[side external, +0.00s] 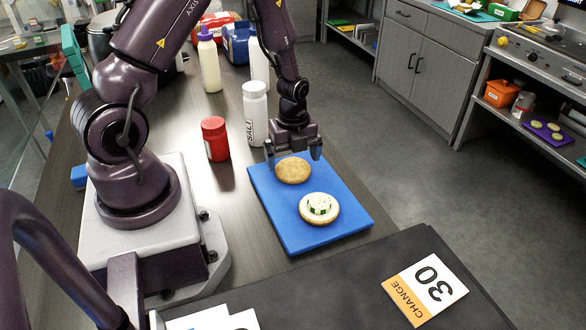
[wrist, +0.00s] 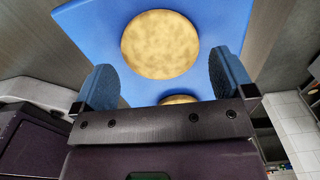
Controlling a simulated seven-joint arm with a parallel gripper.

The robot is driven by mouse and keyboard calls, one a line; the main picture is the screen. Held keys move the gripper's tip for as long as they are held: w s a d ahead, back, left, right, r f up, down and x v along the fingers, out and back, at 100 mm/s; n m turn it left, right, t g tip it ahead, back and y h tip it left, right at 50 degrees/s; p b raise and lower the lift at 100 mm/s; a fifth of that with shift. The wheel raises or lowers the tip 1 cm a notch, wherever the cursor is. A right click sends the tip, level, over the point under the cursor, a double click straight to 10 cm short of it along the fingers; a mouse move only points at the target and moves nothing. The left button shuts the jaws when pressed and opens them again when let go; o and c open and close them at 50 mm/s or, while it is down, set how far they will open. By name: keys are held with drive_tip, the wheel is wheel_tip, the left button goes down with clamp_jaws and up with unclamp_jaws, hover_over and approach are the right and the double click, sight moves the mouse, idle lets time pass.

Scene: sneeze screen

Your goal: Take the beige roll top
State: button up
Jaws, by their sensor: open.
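The beige roll top (side external: 293,170) lies on the far part of a blue cutting board (side external: 285,235). It is round and mottled tan, and in the wrist view the round piece (wrist: 160,44) shows between the finger lines. A roll bottom (side external: 319,209) with white and green pieces on it lies nearer the front of the board. A second round edge (wrist: 178,99) shows in the wrist view, partly hidden by my gripper's body. My gripper (side external: 294,157) is open and empty, just above and behind the roll top, its fingers apart on either side.
A white salt shaker (side external: 255,115) stands close behind and left of my gripper. A red-capped jar (side external: 215,139) stands left of the board, with a squeeze bottle (side external: 208,62) farther back.

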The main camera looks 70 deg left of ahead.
drive_tip(key=shift+f, duration=1.25)
drive_tip(key=c, duration=0.7)
drive_tip(key=shift+c, duration=0.2)
